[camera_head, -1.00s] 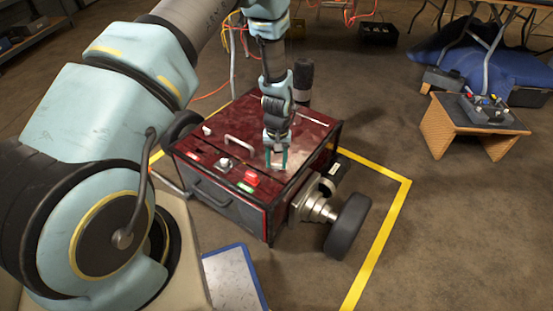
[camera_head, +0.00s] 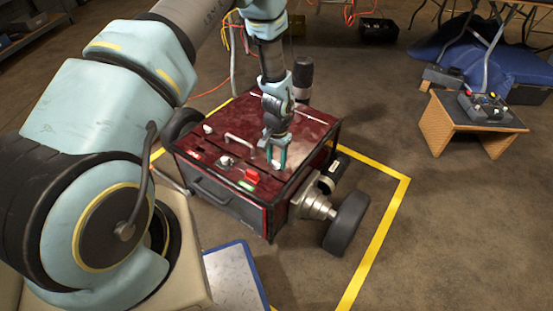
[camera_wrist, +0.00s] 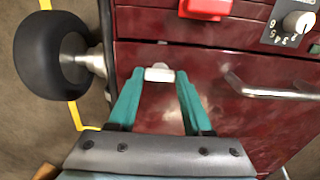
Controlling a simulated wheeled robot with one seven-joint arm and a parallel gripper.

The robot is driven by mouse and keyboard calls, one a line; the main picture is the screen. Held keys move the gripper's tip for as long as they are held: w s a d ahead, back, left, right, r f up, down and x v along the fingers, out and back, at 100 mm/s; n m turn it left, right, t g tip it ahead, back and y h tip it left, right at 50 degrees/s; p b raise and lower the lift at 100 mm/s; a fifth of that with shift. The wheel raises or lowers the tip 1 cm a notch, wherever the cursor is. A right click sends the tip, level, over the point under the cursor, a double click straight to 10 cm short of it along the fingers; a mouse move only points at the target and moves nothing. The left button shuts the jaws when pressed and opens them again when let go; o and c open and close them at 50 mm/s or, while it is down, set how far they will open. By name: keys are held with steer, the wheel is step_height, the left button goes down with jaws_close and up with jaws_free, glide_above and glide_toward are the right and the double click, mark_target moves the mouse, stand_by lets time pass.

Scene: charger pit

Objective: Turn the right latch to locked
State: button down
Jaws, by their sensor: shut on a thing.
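The dark red box (camera_head: 300,126) on wheels stands on the floor, and its lid fills most of the wrist view. The right latch (camera_wrist: 159,73) is a small pale grey knob on the lid near the edge closest to the wheel. My gripper (camera_head: 275,160) points down at the lid's right part. In the wrist view, the teal fingertips of my gripper (camera_wrist: 160,75) are on either side of the latch, shut on it. The fingers partly hide the latch in the head view. Another small pale knob (camera_head: 208,129) sits at the lid's left.
A red block (camera_head: 252,174), a dial (camera_head: 226,162) and a metal handle (camera_head: 240,142) stand on the lid near the gripper. A wheel (camera_head: 347,224) sticks out at the right. Yellow tape (camera_head: 390,215) marks the floor. A low wooden stand (camera_head: 470,125) is farther right.

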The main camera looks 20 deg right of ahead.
stand_by(0.3)
steer(key=shift+c, duration=1.6)
jaws_free()
steer(key=shift+r, duration=0.15)
step_height(320, 180, up, 10)
steer(key=p, duration=0.1)
steer(key=shift+d+r, duration=0.15)
steer(key=shift+r, duration=0.1)
steer(key=shift+w, duration=0.1)
